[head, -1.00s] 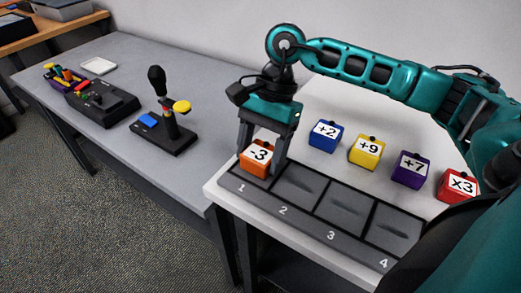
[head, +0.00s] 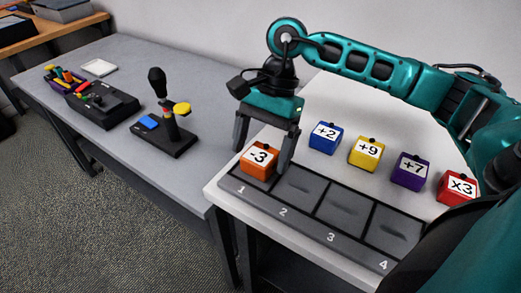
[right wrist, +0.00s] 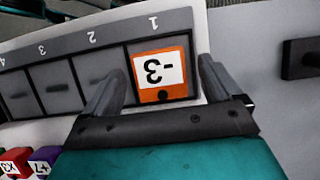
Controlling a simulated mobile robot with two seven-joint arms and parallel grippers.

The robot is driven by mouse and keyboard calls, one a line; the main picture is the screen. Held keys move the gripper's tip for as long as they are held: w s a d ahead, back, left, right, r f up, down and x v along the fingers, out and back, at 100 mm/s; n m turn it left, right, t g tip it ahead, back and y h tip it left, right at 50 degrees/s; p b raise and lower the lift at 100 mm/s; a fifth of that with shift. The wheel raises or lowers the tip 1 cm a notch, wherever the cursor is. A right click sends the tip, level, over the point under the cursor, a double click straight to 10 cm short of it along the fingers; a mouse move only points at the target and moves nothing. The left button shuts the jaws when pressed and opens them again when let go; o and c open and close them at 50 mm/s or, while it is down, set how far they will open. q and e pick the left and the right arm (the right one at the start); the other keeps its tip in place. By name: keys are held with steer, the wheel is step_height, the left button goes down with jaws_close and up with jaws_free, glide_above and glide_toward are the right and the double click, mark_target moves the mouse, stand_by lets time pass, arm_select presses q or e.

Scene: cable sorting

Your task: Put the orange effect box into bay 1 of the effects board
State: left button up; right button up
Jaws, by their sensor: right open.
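The orange effect box (head: 259,160), marked -3, sits in bay 1 of the grey effects board (head: 330,236). It also shows in the right wrist view (right wrist: 160,92), inside the bay under the printed 1. My right gripper (head: 262,160) is open, with one finger on each side of the orange box. In the right wrist view, gaps show between the fingers (right wrist: 160,85) and the box. Bays 2, 3 and 4 are empty. My left gripper is not in view.
Blue (head: 325,137), yellow (head: 366,153), purple (head: 411,171) and red (head: 458,187) effect boxes stand in a row behind the board. A grey table (head: 100,85) at the left holds a joystick (head: 165,125) and other control devices.

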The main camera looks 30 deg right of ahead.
steer(key=v, duration=1.1)
steer(key=shift+p, duration=0.4)
